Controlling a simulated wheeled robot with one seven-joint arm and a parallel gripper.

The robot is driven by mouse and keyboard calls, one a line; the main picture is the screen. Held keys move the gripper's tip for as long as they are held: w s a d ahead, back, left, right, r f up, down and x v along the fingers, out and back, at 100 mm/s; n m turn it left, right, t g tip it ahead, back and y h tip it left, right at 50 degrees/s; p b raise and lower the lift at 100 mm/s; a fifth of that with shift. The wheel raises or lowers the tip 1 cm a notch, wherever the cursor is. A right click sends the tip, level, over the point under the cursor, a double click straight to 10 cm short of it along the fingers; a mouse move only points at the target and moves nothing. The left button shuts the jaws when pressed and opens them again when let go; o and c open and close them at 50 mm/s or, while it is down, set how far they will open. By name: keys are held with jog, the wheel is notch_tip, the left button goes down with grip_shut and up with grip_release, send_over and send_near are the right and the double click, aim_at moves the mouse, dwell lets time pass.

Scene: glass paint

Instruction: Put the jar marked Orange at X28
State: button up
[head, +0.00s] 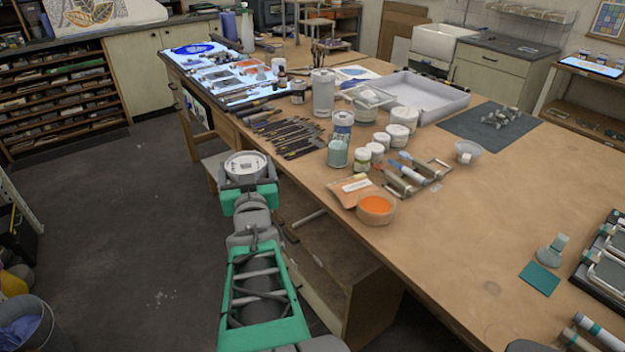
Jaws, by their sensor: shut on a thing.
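My gripper (248,186) is at the end of my green and grey arm, off the left edge of the worktable. It is shut on a round, white-topped jar (245,165). Dark print shows on the jar's top, but it is too small to read, so I cannot tell whether it says Orange. The jar's sides are mostly hidden by the gripper. It looks roughly upright, apart from the table. No mark X28 is legible in the head view.
The wooden worktable (470,230) has free room at the right middle. An open tub of orange paint (376,207) stands near its front edge. Several white jars (404,117), brushes (290,137), a glass jar (338,152) and a grey tray (425,95) lie beyond.

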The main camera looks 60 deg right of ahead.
jog(key=s+d+r+m+g+h, duration=0.25)
jog(key=s+d+r, duration=0.2)
jog(key=s, duration=0.25)
jog(key=s+d+r+m+g+h, duration=0.1)
jog(key=s+d+r+m+g, duration=0.15)
jog(key=s+d+g, duration=0.35)
jog(key=shift+t, duration=0.65)
jog(key=s+f, duration=0.2)
jog(key=f, duration=0.1)
jog(key=shift+s+a, duration=0.35)
jog(key=shift+s, duration=0.05)
